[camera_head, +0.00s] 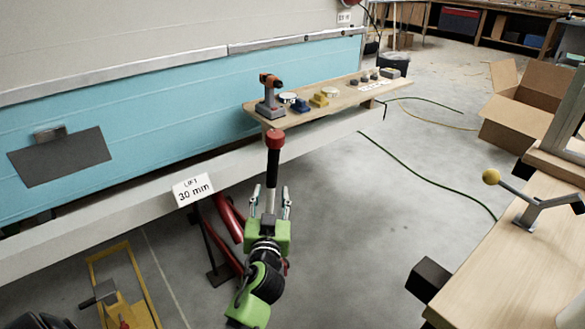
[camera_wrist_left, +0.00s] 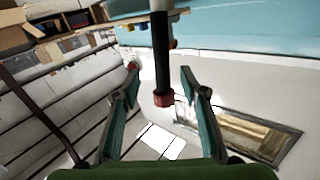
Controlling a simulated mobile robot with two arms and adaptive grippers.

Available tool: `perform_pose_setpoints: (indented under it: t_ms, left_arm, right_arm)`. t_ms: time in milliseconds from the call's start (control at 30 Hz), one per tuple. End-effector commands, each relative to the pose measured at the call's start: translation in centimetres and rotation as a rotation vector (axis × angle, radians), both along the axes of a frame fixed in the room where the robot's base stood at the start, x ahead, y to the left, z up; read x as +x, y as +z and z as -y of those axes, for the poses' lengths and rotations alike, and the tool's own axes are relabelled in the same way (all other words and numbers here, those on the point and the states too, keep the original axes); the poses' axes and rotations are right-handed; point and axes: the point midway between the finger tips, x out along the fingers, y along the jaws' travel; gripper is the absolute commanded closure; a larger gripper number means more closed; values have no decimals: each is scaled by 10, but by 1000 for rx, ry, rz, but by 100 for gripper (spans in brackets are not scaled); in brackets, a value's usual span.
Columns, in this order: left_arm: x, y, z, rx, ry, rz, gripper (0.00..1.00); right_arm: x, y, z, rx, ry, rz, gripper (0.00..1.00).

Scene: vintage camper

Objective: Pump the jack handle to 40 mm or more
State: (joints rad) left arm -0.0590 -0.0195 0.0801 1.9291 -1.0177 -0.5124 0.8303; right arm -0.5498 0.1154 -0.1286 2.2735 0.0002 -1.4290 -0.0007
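The jack handle (camera_head: 273,168) stands nearly upright, with a black grip, a red knob on top and a pale shaft below. The red jack (camera_head: 228,217) is on the floor beside the camper's lower edge, partly hidden. My left gripper (camera_head: 270,193) is open, its fingers on either side of the shaft below the black grip. In the left wrist view the handle (camera_wrist_left: 161,55) appears between the spread fingers (camera_wrist_left: 155,75), with visible gaps on both sides. My right gripper is out of view.
A wooden shelf (camera_head: 345,98) holding an orange-and-grey drill (camera_head: 270,95) and small parts juts out behind the handle. A yellow frame (camera_head: 124,285) lies lower left. The middle floor is mostly clear.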

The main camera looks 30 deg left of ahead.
Motion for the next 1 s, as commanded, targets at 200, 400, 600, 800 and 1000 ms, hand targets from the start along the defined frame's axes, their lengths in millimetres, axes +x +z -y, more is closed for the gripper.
perform_pose_setpoints:
  t_ms: [200,400,600,800,1000]
  left_arm:
    - [38,2,-21,4,1,0,60]
    - [75,0,-42,4,1,-2,60]
    - [100,-1,-56,2,0,-3,60]
    - [110,-1,-62,0,0,-4,60]
    - [111,-1,-62,0,0,-4,60]
  right_arm:
    - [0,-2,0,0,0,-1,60]
    - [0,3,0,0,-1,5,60]
    - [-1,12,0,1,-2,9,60]
    - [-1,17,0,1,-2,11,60]
    - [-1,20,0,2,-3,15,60]
